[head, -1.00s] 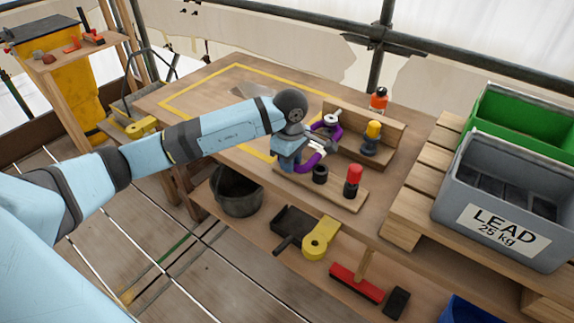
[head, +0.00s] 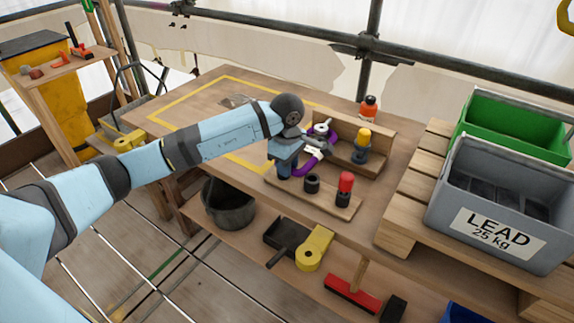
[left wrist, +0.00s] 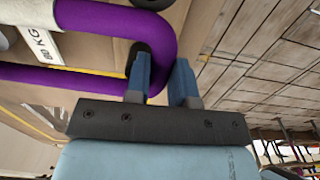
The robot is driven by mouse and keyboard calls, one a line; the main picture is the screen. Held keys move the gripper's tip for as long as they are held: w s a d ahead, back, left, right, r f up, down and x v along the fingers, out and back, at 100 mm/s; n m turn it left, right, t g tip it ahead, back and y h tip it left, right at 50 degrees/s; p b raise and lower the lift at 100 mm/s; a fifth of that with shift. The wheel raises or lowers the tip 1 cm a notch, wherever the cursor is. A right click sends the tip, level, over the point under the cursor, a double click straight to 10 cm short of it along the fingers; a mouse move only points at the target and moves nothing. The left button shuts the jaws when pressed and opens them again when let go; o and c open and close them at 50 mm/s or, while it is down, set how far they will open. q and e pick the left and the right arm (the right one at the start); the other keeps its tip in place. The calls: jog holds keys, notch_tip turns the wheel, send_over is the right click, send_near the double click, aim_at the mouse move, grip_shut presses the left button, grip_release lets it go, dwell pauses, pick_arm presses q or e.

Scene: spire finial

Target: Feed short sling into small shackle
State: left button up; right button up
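The purple short sling (head: 306,169) with a white tag (head: 315,151) lies at the wooden block on the bench. In the left wrist view the sling (left wrist: 166,38) bends in a loop, and part of it passes between the fingers. My left gripper (head: 289,170) is at the loop's near end; its two blue fingers (left wrist: 160,84) appear closed on the sling. The sling's far end is by a pale round fitting (head: 321,129). A yellow-topped piece (head: 362,146) and a red-topped piece (head: 345,188) stand nearby. I cannot tell which is the small shackle. My right gripper is out of view.
A black ring-shaped piece (head: 312,184) stands on the board's front. An orange-topped bottle (head: 368,107) stands behind the block. A grey LEAD crate (head: 487,232) and a green crate (head: 520,130) are at right. The bench's left part (head: 190,112) is mostly clear.

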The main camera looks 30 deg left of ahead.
pick_arm(q)
jog(key=o, duration=0.5)
notch_tip(320, 180, up, 14)
jog(key=p, duration=0.1)
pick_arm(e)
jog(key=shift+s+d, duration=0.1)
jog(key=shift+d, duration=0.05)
pick_arm(q)
jog(key=shift+s+f, duration=0.1)
jog(key=shift+f, duration=0.05)
dwell(0.4)
